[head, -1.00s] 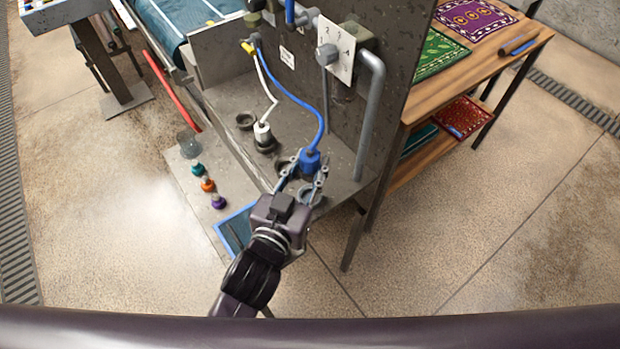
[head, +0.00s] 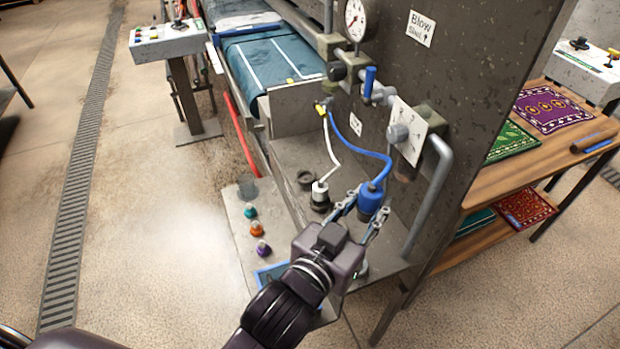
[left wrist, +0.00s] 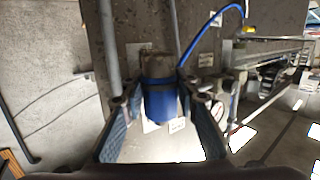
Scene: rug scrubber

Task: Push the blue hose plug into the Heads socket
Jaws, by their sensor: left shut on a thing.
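The blue hose plug (head: 371,200) is held between the fingers of my left gripper (head: 362,214), over the grey metal shelf beside the machine panel. A blue hose (head: 365,150) runs from it up to a fitting on the panel. In the left wrist view, the blue plug (left wrist: 160,103) sits between the two fingers, touching or nearly touching both. A white plug (head: 320,192) stands in a dark socket to its left. An empty dark ring socket (head: 305,179) is farther back. My gripper hides part of the shelf below the plug. I cannot read a Heads label. My right gripper is not in view.
A grey pipe (head: 430,200) stands close to the right of the plug. Teal, orange and purple knobs (head: 257,229) are on the lower ledge at left. A wooden table (head: 500,185) with rugs is at right. Open floor (head: 150,240) lies at left.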

